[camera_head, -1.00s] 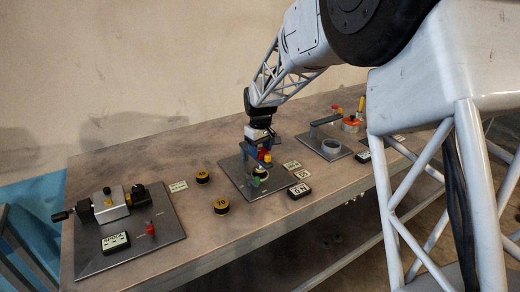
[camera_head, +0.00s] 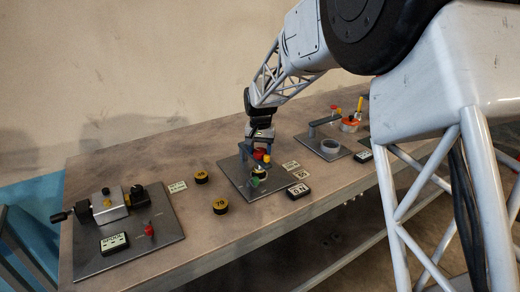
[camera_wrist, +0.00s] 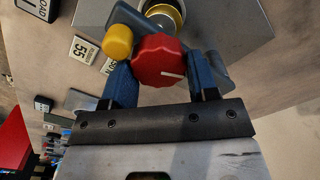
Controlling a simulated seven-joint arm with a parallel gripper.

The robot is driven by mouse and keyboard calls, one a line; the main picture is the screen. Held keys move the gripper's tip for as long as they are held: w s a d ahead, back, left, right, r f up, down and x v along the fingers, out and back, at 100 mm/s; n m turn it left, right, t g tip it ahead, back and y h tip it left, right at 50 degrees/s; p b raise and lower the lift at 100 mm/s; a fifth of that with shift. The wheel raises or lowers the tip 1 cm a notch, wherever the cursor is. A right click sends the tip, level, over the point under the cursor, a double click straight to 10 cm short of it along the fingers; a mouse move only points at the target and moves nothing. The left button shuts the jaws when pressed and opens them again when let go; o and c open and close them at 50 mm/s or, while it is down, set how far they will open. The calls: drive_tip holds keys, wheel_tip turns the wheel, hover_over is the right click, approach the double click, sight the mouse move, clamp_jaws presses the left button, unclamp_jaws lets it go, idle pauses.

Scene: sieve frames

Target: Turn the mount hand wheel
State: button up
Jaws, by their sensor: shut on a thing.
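The red hand wheel (camera_wrist: 160,62) has a scalloped edge and a white mark that points right in the wrist view. It sits on the middle station, whose grey plate (camera_head: 233,178) lies on the bench. My gripper (camera_wrist: 161,78) is shut on the red wheel, with one blue finger on each side of it. In the head view my gripper (camera_head: 258,150) is over the middle station and partly covers the red wheel (camera_head: 259,154). A yellow knob (camera_wrist: 118,42) is just left of the wheel, close to the left finger.
A round brass-coloured part (camera_wrist: 163,14) is beyond the wheel. Black-and-yellow discs (camera_head: 220,207) and a black display block (camera_head: 298,192) lie near the plate. A clamp station (camera_head: 120,240) stands left; another station (camera_head: 325,150) stands right.

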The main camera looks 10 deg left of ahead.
sight(260, 150)
drive_tip(key=shift+r+m, duration=0.1)
drive_tip(key=shift+m, duration=0.3)
drive_tip(key=o, duration=0.9)
drive_tip(key=shift+o, duration=0.2)
drive_tip(key=shift+r, duration=3.85)
